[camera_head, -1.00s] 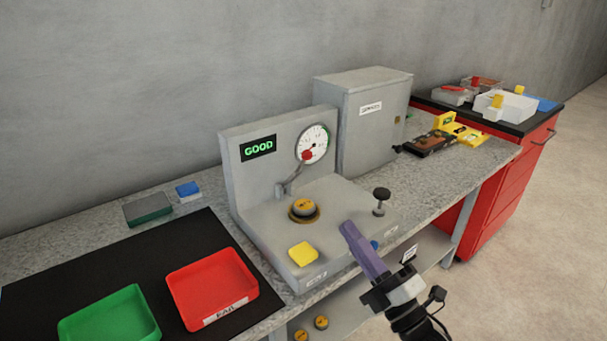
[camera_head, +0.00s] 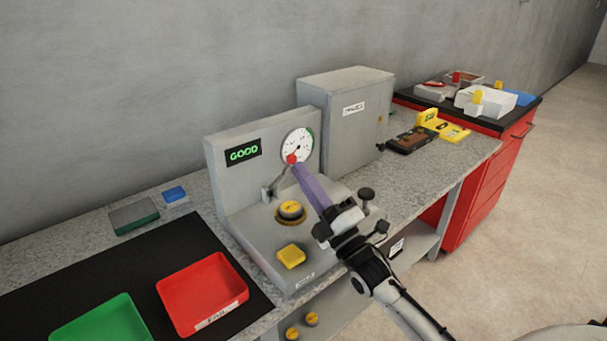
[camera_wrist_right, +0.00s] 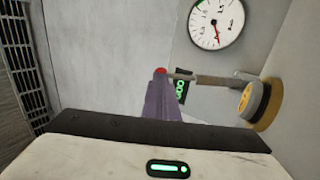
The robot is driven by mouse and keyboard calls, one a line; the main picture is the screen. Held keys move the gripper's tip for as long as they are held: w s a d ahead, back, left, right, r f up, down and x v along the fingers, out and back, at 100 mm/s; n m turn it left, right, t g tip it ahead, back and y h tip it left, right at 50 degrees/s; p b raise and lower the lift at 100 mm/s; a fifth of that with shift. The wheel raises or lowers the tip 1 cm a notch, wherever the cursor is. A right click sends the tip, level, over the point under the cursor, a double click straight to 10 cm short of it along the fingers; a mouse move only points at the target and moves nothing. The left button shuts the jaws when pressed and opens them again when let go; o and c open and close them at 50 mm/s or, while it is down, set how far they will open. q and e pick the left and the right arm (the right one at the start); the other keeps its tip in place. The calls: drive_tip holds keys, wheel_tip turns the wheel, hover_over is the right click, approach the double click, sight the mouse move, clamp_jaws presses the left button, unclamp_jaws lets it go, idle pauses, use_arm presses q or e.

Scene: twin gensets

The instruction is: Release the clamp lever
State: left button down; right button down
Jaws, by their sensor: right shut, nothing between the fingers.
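The clamp lever (camera_head: 279,178) is a grey arm with a red knob (camera_head: 291,159), rising in front of the test stand's back panel. In the right wrist view the lever (camera_wrist_right: 205,79) runs sideways from the red knob (camera_wrist_right: 160,71) toward a yellow-topped part (camera_wrist_right: 245,100). That part (camera_head: 290,210) sits in a brass ring on the stand (camera_head: 240,227). My right gripper (camera_head: 300,170) has purple fingers, shut and empty. Their tips (camera_wrist_right: 160,82) appear at or just short of the knob; contact cannot be told. My left gripper is out of view.
The stand carries a dial gauge (camera_head: 297,146), a GOOD display (camera_head: 243,152), a yellow button (camera_head: 291,255) and a black knob on a post (camera_head: 366,195). A grey cabinet (camera_head: 345,120) stands behind to the right. A red tray (camera_head: 203,292) and green tray (camera_head: 100,325) lie left.

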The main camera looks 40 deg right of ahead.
drive_tip(key=shift+r, duration=0.1)
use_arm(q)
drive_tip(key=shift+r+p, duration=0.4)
use_arm(e)
drive_tip(key=x, duration=0.5)
drive_tip(key=r+x, duration=0.1)
drive_tip(key=x, duration=0.2)
drive_tip(key=shift+s+a+r, duration=0.1)
drive_tip(key=shift+s, duration=0.3)
drive_tip(key=shift+s, duration=0.2)
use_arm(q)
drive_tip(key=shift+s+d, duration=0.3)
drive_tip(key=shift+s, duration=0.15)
use_arm(e)
drive_tip(key=s, duration=1.3)
drive_tip(key=shift+s+d+f, duration=0.25)
drive_tip(key=shift+f, duration=0.25)
